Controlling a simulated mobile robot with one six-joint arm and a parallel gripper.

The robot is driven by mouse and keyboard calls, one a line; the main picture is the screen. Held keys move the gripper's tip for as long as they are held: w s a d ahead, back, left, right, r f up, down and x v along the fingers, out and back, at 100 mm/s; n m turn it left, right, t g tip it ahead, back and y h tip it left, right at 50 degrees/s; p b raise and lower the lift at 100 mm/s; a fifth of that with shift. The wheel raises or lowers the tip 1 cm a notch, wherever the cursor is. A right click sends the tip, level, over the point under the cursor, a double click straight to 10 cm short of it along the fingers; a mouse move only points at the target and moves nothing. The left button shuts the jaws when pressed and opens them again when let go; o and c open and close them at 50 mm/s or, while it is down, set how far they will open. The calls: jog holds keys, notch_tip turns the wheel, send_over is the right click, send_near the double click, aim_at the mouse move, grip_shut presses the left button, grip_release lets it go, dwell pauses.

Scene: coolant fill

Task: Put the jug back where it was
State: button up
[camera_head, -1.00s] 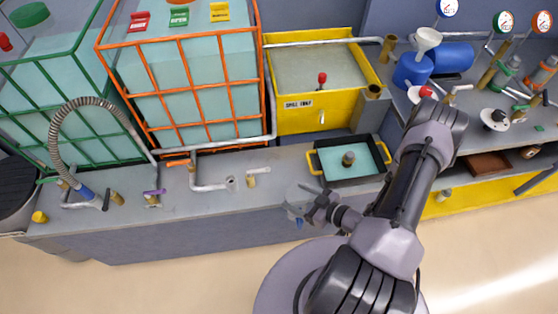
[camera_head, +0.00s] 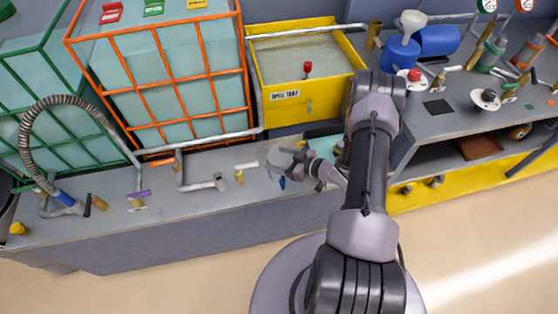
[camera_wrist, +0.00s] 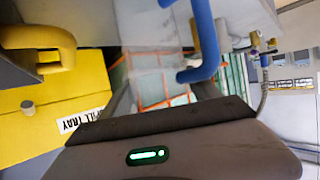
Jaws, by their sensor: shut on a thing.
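The jug (camera_head: 282,157) is translucent grey with a blue handle. My gripper (camera_head: 305,168) is shut on it and holds it near the front edge of the low bench, left of the tray. In the wrist view the blue handle (camera_wrist: 206,42) shows large above the gripper body, with the pale jug wall beside it; the fingertips are not clear there. A dark square pad (camera_head: 437,107) lies bare on the right bench. I cannot tell whether the jug touches anything besides my gripper.
A tray (camera_head: 322,131) stands behind my arm, mostly hidden. The yellow spill tray box (camera_head: 283,112) is behind it. Taps (camera_head: 240,172) and pipes line the low bench. A blue container with a funnel (camera_head: 398,52) and several valves crowd the right bench around the pad.

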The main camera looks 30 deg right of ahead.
jog(key=o, duration=1.9)
